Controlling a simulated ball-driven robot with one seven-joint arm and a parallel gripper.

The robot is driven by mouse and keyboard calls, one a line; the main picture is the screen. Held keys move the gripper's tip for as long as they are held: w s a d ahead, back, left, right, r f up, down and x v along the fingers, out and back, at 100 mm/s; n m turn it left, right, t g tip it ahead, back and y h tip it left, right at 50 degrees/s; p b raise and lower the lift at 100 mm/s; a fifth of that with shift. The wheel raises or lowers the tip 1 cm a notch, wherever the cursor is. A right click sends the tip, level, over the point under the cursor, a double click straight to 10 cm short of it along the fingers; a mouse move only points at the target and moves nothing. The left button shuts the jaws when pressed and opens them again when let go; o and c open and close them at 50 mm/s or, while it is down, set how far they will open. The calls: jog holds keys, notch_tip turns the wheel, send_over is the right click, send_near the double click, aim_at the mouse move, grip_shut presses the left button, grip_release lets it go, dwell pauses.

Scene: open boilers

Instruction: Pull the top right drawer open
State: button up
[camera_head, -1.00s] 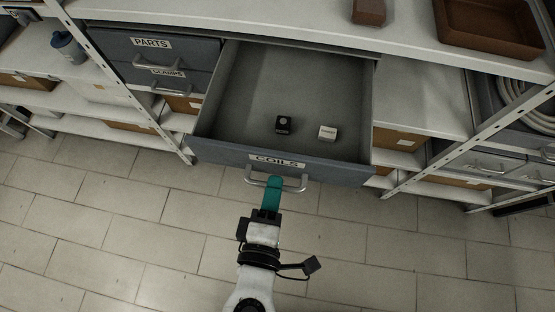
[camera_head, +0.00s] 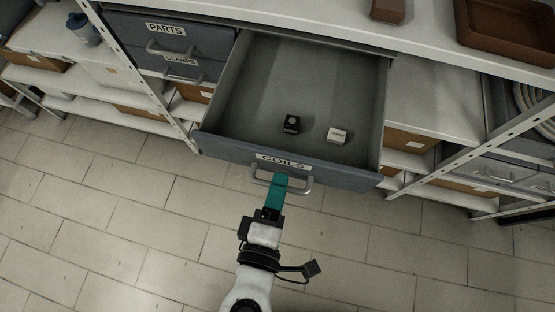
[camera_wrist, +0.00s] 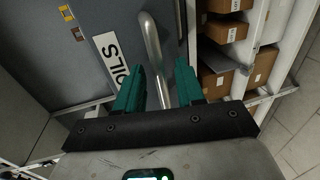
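The top right drawer (camera_head: 330,170) is grey, labelled COILS, and stands pulled well out of its cabinet. A small black box (camera_head: 291,124) and a small white box (camera_head: 337,135) lie inside. Its metal bar handle (camera_head: 303,189) is on the front; it also shows in the wrist view (camera_wrist: 151,40). My gripper (camera_head: 280,180) is at the handle's middle. In the wrist view my gripper's teal fingers (camera_wrist: 160,75) are apart, with the bar passing between them and gaps visible on both sides. Contact with the bar cannot be told.
Closed drawers labelled PARTS (camera_head: 175,38) and CLAMPS (camera_head: 192,70) are to the left. A brown tray (camera_head: 462,32) and a brown block (camera_head: 388,9) sit on the shelf top. Metal posts (camera_head: 160,85) flank the cabinet. The tiled floor (camera_head: 130,220) in front is clear.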

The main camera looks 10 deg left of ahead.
jog(key=v, duration=1)
jog(key=shift+s+b, duration=0.4)
jog(key=shift+b, duration=0.05)
jog(key=shift+r, duration=0.1)
jog(key=w+d+f+m+g+h, duration=0.3)
jog(key=w+d+f+m+g, duration=0.15)
jog(key=d, duration=0.45)
jog(key=w+d+f+m+g+h, duration=0.25)
jog(key=w+d+f+m, duration=0.2)
jog(key=d, duration=0.35)
jog(key=s+d+f+m+g+y, duration=0.2)
jog(key=d+f+m+g+y, duration=0.1)
jog(key=d, duration=0.4)
jog(key=s+d+f+m+g+y, duration=0.2)
jog(key=s+d+m+g+y, duration=0.1)
jog(key=d+m, duration=0.3)
jog(key=shift+s+d+f+g+p, duration=0.15)
jog(key=shift+d+f+g+p, duration=0.25)
jog(key=shift+d+g, duration=0.3)
